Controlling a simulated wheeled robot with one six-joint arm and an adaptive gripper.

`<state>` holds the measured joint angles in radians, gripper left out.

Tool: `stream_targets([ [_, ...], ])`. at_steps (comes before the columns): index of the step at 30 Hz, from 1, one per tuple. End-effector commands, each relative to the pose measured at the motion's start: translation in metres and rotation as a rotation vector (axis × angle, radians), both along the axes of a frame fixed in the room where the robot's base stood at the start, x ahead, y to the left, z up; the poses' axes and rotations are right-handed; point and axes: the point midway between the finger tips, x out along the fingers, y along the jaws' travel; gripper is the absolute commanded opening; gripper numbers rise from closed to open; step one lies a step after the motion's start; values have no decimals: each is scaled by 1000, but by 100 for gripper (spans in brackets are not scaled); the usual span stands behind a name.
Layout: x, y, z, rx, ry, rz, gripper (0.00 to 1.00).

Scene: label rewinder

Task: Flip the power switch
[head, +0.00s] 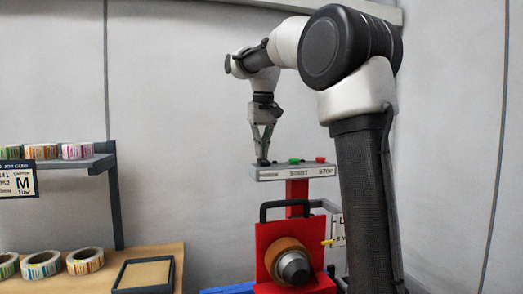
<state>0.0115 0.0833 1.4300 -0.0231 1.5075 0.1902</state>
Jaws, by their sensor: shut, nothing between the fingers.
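A pale grey control box (293,173) sits on top of a red post above the label rewinder. Its top carries a green button (294,161) and a red button (320,159), with small lettering on the front face. My gripper (263,160) points straight down with its fingers shut and empty. Its tips are at the left end of the box top, left of the green button. Something small and dark shows at the tips, likely the power switch, mostly hidden by the fingers. I cannot tell whether they touch it or which way it is set.
The red rewinder (263,240) stands below with a black handle and a brown roll (288,248) on its hub. At left, a shelf (75,162) holds label rolls. A wooden table (112,258) holds more rolls and a black-framed tray (119,278).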

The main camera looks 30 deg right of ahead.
Motion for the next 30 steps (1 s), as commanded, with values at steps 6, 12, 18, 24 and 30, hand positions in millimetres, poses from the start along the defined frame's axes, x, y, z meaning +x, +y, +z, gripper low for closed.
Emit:
stream_targets([
  [6,3,-1,-10,1,5,0,0],
  [12,2,0,-12,2,12,0,0],
  [18,-5,1,-9,3,13,0,0],
  [24,-11,3,-6,2,12,0,0],
  [30,-11,2,-4,1,6,0,0],
])
